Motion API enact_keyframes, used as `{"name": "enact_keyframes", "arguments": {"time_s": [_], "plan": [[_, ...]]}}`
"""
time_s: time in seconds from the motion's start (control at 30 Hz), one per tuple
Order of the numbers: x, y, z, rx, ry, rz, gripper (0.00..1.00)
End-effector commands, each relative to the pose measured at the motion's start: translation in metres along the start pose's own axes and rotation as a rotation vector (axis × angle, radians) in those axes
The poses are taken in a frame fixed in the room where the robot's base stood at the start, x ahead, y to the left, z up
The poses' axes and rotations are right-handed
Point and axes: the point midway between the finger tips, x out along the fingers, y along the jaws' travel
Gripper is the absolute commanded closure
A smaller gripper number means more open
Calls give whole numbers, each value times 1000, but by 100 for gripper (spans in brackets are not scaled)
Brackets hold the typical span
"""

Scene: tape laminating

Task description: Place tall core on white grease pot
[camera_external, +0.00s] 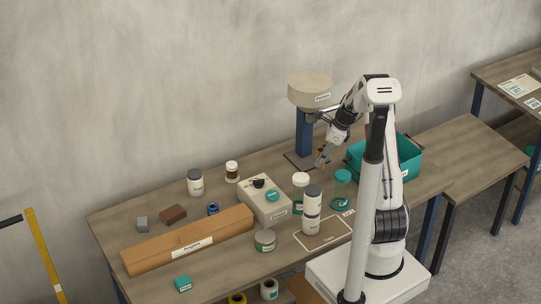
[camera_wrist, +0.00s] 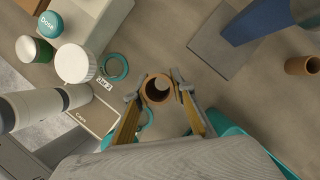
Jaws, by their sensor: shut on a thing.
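My gripper (camera_wrist: 157,91) is shut on a brown tubular core (camera_wrist: 148,86), seen end-on with its open hole facing the wrist camera. In the external view my gripper (camera_external: 322,155) holds it above the table, near the blue post. How tall the core is cannot be judged in the wrist view. A white-lidded pot (camera_external: 301,180) stands on the table beside the dosing machine; it appears in the wrist view (camera_wrist: 75,63), left of and apart from the held core.
A tall white bottle (camera_external: 312,208) stands close to that pot. The dosing machine (camera_external: 265,198) is left, the blue post (camera_external: 304,132) behind, the teal bin (camera_external: 408,160) right. Another brown core (camera_wrist: 303,66) stands at the wrist view's right. A brown mat (camera_external: 325,232) lies in front.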

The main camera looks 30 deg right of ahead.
Motion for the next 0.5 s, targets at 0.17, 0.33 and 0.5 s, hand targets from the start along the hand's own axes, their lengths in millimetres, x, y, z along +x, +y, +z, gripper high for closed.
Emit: {"name": "enact_keyframes", "arguments": {"time_s": [0.17,0.33,0.5], "plan": [[0,0,0,0,0,0,89],[2,-2,7,6,0,-2,89],[6,-9,26,23,0,-10,89]]}}
